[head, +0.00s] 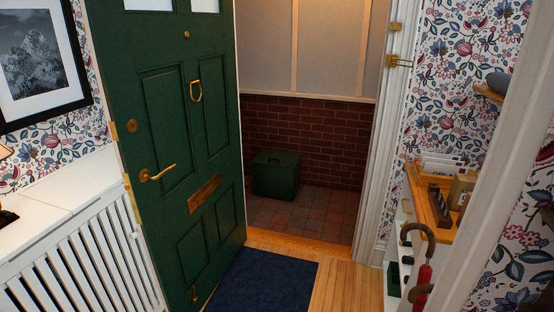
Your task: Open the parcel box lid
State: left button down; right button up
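The parcel box (275,178) is a dark green box on the tiled porch floor, beyond the doorway and against the brick wall. Its lid (276,158) looks shut, with a small dark handle or slot on top. The green front door (185,150) stands open inward, on the left of the doorway, and its edge comes close to the box in the picture. Neither of my grippers shows in the head view.
A dark blue mat (263,282) lies on the wooden floor before the threshold (300,243). A white radiator cover (75,245) stands at left. At right are a shelf with a wooden tray (432,212) and an umbrella (420,285). The doorway is clear.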

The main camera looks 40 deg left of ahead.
aim_at(265, 157)
jog(key=i+j+u, duration=0.25)
jog(key=i+u, duration=0.15)
jog(key=i+j+u, duration=0.1)
jog(key=i+u, duration=0.4)
jog(key=i, duration=1.55)
